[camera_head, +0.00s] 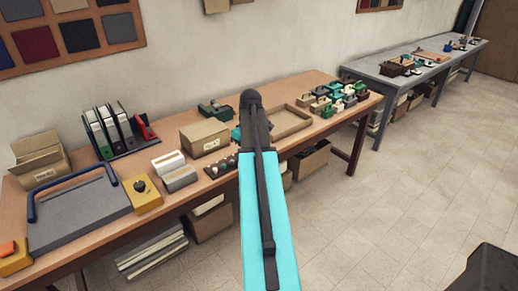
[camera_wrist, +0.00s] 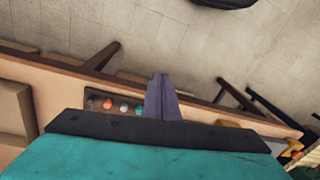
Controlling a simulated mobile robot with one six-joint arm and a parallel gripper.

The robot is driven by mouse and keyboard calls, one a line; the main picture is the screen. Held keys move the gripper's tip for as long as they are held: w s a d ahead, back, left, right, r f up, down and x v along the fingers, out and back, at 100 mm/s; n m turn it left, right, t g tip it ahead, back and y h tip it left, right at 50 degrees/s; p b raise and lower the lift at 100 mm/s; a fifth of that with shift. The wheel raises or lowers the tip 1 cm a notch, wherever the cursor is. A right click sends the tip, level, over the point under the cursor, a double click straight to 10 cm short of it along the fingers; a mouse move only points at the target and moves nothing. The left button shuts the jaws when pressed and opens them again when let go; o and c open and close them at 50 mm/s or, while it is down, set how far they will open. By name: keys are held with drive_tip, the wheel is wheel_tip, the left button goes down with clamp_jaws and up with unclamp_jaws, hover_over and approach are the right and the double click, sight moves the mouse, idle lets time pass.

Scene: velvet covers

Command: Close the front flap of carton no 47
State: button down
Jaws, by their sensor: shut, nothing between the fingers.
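Two tan cartons with white labels stand on the brown workbench in the head view; the numbers are too small to read, so I cannot tell which is no 47. The left carton (camera_head: 38,172) has raised flaps at its top. The middle carton (camera_head: 204,138) looks flat on top, though its flap edges are not clear. My gripper (camera_wrist: 161,82) shows in the wrist view with its fingers together and empty. In the head view my arm's end is over the bench, right of the middle carton, and the fingers are hidden. A tan box (camera_wrist: 14,108) is at the wrist view's left edge; I cannot tell which.
A rack with several coloured balls (camera_wrist: 113,104) lies near the bench's front edge. White and grey blocks (camera_head: 173,169), a grey board with a blue handle (camera_head: 80,212) and an organiser (camera_head: 113,130) crowd the left. A shallow wooden tray (camera_head: 290,122) is at right.

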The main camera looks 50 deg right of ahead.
drive_tip(key=w+a+f+n+g+y+b, duration=0.1)
drive_tip(key=a+f+n+g+b, duration=0.2)
drive_tip(key=a+f, duration=2.5)
drive_tip(key=s+a+f+m+g+h, duration=0.1)
drive_tip(key=s+a+f, duration=0.8)
drive_tip(key=s, duration=0.2)
drive_tip(key=s+a+f+m+g+h, duration=0.1)
drive_tip(key=s+a+f+g, duration=0.1)
drive_tip(key=s+a+f, duration=0.7)
drive_tip(key=shift+s+a+f, duration=0.35)
drive_tip(key=shift+s+a, duration=0.2)
drive_tip(key=shift+s, duration=0.75)
drive_tip(key=shift+s, duration=0.1)
